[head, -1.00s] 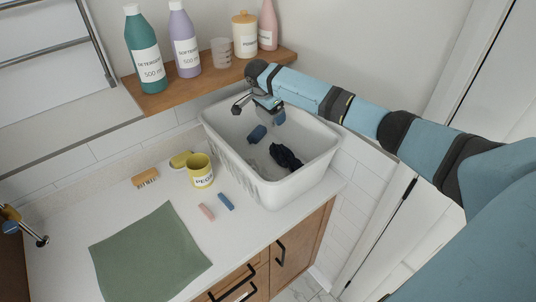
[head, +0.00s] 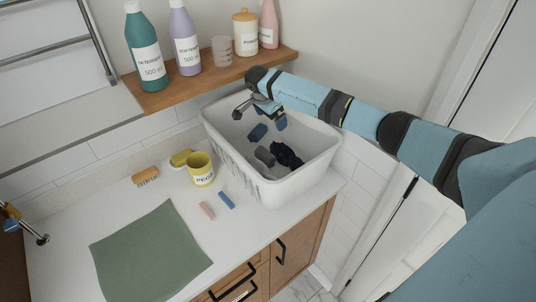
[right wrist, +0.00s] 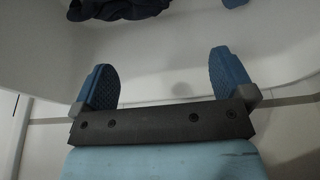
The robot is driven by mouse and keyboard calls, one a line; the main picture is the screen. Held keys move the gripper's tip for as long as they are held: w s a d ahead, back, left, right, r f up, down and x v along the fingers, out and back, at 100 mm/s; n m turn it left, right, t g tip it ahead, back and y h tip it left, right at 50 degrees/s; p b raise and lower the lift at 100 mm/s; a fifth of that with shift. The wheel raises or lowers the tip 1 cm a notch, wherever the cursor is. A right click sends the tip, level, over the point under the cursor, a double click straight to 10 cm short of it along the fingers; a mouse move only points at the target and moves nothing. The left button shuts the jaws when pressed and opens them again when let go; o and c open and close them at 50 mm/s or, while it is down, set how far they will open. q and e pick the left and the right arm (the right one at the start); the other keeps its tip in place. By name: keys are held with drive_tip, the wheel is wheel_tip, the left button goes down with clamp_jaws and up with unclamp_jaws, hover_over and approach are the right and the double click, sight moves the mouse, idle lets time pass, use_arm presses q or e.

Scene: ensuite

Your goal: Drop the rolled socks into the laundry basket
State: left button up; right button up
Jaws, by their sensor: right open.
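A grey roll, which looks like the rolled socks (head: 265,156), lies inside the white laundry basket (head: 318,165), beside a crumpled dark navy cloth (head: 286,156). A small blue item (head: 257,132) is also in the basket. My right gripper (head: 261,112) is over the far part of the basket, open, with nothing between its fingers. The right wrist view shows its two blue fingertips (right wrist: 160,82) wide apart above the white basket, with the navy cloth (right wrist: 118,8) at the top.
A shelf (head: 205,82) with bottles, a cup and a jar is behind the basket, close to my right arm. A yellow mug (head: 201,170), a brush (head: 145,176), a yellow item and two small bars stand on the counter. A green cloth (head: 150,255) lies at front left.

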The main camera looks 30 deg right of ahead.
drive_tip(key=b+v, duration=0.1)
drive_tip(key=v, duration=0.6)
